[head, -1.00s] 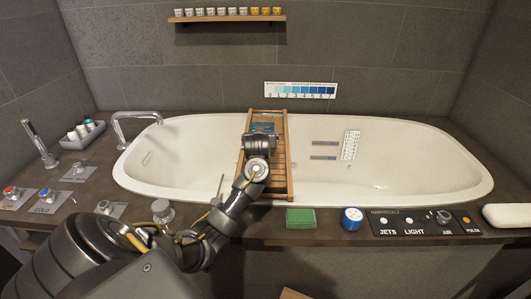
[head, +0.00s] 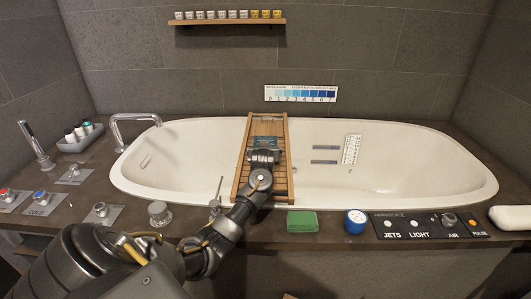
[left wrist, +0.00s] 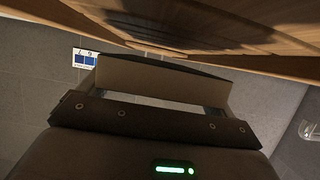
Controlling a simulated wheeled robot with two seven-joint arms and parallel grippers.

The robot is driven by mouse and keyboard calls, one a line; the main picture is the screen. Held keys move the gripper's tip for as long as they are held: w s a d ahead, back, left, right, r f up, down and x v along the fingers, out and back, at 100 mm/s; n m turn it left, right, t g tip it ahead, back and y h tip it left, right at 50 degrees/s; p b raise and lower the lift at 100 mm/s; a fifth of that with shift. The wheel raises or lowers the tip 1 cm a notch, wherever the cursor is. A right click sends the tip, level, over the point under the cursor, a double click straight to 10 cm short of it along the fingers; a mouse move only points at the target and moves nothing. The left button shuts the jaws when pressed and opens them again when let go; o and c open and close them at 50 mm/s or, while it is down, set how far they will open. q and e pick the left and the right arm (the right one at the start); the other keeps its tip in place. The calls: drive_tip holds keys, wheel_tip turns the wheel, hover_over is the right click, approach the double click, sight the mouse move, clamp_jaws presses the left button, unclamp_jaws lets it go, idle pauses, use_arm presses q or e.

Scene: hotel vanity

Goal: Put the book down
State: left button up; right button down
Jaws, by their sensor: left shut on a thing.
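The wooden bath tray (head: 242,170) lies across the tub, below the book and gripper. In the left wrist view the tray's wood (left wrist: 215,38) is close to the book; I cannot tell whether they touch. My right gripper is not in view.
The white bathtub (head: 410,165) is open on both sides of the tray. A green sponge (head: 302,221), a blue round item (head: 355,221) and a control panel (head: 430,226) sit on the front ledge. A metal faucet (head: 135,125) stands at the left.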

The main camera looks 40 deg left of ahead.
use_arm(q)
drive_tip(key=shift+f, duration=0.2)
